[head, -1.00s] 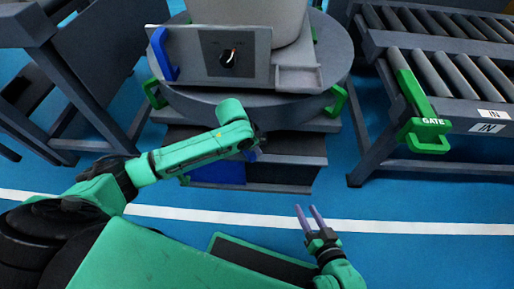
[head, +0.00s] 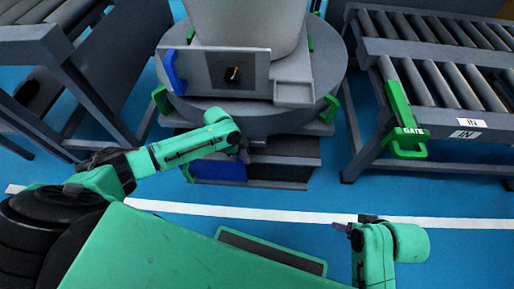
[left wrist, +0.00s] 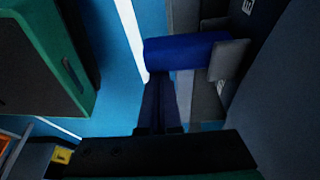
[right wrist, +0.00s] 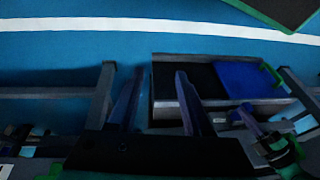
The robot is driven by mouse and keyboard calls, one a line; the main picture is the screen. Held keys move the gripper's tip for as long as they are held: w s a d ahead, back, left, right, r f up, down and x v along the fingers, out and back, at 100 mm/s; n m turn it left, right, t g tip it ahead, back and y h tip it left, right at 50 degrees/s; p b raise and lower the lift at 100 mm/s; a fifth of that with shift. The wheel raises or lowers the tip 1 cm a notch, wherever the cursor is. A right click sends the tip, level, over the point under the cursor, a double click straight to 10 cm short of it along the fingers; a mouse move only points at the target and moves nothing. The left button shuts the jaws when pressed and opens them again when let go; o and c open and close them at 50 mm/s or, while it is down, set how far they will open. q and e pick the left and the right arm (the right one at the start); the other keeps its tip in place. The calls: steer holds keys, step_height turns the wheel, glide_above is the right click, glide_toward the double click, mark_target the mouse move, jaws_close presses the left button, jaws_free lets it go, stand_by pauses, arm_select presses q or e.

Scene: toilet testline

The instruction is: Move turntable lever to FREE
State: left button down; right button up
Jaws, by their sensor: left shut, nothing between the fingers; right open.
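The turntable is a round grey platform (head: 275,122) with a large pale cylinder (head: 250,25) on it. Its front panel (head: 262,80) carries a black dial (head: 232,75) with a small red and white pointer, and a blue handle (head: 174,73) stands at the panel's left end. Any FREE marking is too small to read. My left gripper (head: 244,156) is shut and empty, below the platform's front edge. In the left wrist view its fingers (left wrist: 158,98) point toward a blue bar (left wrist: 185,50). My right gripper (head: 342,228) is open and empty at the lower right, away from the turntable.
Green handles (head: 330,108) stick out from the platform's rim. A grey base with a blue part (head: 218,170) sits beneath. A roller conveyor (head: 440,85) with a green GATE handle (head: 407,140) stands right, and a grey frame (head: 50,70) left. Blue floor is free in front.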

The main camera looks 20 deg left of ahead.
arm_select(q)
steer(key=shift+s+a+m+g, duration=0.2)
steer(key=shift+a+m+g, duration=0.3)
steer(key=shift+m, duration=0.4)
steer(key=shift+s+a+m, duration=0.2)
steer(key=shift+a+m, duration=0.65)
steer(key=shift+m, duration=0.25)
steer(key=shift+a+p, duration=0.5)
steer(key=shift+a, duration=0.3)
arm_select(e)
steer(key=shift+s+d+r+g+h, duration=0.25)
steer(key=shift+s+d+r+g, duration=0.15)
steer(key=shift+s+d, duration=0.2)
steer(key=shift+s+d+r+g+h, duration=0.3)
steer(key=shift+s+d+r, duration=0.15)
steer(key=shift+d, duration=0.15)
arm_select(q)
steer(key=shift+a, duration=0.15)
step_height(320, 180, up, 10)
steer(key=d+p, duration=0.1)
steer(key=p, duration=0.4)
steer(key=shift+f, duration=0.25)
arm_select(e)
step_height(320, 180, down, 13)
steer(key=s+d, duration=0.1)
steer(key=d, duration=0.1)
steer(key=shift+d+m, duration=0.15)
steer(key=shift+m, duration=0.25)
